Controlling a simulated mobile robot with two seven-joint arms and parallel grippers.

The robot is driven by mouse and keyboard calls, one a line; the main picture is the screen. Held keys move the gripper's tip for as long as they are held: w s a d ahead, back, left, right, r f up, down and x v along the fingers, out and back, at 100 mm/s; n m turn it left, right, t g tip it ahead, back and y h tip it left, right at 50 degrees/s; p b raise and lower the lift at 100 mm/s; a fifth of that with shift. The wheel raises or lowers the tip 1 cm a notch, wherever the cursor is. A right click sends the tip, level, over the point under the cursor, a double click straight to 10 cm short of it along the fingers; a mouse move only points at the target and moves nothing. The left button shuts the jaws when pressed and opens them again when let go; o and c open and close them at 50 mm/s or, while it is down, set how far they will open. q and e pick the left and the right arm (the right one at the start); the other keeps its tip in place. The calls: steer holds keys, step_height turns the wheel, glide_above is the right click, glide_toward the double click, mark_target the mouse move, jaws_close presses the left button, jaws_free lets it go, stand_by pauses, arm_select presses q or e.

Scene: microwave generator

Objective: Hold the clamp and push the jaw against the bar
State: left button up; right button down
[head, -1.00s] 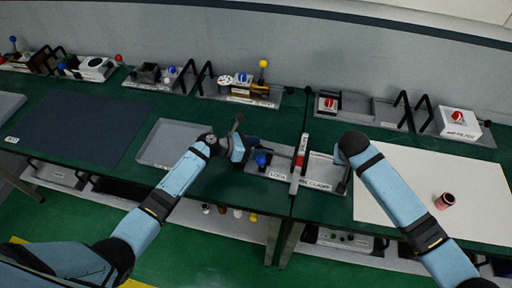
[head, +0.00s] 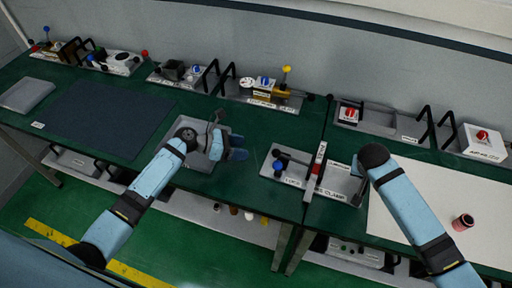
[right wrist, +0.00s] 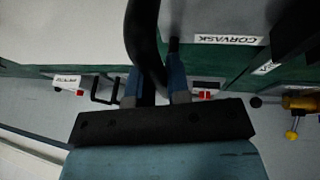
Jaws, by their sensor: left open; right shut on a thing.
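The clamp tray (head: 290,180) is a grey tray with a label reading in part "CLAMP". It carries a blue-knobbed part (head: 278,165) at its left and an upright grey bar with a red patch (head: 318,160) near its middle. My left gripper (head: 238,148) is open and empty, left of the clamp tray and apart from it, by the right edge of an empty grey tray (head: 197,157). In the right wrist view my right gripper (right wrist: 157,78) is shut on a black curved handle (right wrist: 143,35). In the head view my right arm hides most of that grip, at the clamp tray's right end.
A white sheet (head: 420,205) with a small red-brown cylinder (head: 463,222) lies on the right. Several handled trays with coloured knobs line the back. A dark mat (head: 105,120) lies on the left. Green table is clear between left gripper and clamp tray.

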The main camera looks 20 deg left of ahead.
steer(key=shift+f, duration=0.15)
steer(key=c, duration=1.2)
jaws_free()
steer(key=shift+o, duration=1)
